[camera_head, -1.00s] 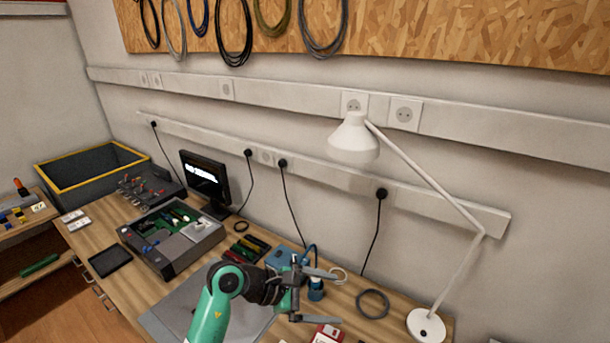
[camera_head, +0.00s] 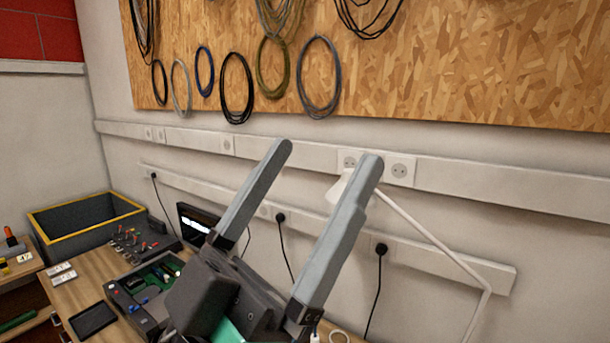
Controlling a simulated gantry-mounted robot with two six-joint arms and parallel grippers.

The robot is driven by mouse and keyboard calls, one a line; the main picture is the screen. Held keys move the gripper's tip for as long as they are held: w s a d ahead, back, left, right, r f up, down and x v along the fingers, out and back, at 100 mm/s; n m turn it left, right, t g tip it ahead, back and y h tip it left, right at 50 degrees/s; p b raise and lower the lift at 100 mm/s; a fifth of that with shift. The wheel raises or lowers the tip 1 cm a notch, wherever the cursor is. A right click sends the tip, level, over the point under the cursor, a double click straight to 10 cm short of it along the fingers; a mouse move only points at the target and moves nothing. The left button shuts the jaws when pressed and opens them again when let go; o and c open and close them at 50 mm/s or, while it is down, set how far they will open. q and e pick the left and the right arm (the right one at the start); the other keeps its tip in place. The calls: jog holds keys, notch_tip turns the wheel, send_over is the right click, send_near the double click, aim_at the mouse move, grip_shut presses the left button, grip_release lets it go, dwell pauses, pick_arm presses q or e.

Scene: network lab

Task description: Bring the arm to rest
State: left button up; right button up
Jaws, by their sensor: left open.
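My left gripper (camera_head: 326,160) is large and close in the head view, raised in front of the wall above the workbench (camera_head: 62,290). Its two long grey fingers point up and to the right and stand wide apart. Nothing is between them. A bit of my green arm shows at the bottom edge. The gripper hides much of the bench's middle and part of the monitor (camera_head: 196,222). My right gripper is not in view.
An open grey device (camera_head: 130,302) and a black tray (camera_head: 92,318) lie on the bench. A yellow-rimmed bin (camera_head: 75,232) stands at its far left. A white lamp (camera_head: 430,235) rises at the right. Coiled cables (camera_head: 236,88) hang on the board behind.

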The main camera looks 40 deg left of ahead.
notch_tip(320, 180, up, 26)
jog(key=p, duration=2.6)
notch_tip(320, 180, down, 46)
jog(key=b, duration=4.6)
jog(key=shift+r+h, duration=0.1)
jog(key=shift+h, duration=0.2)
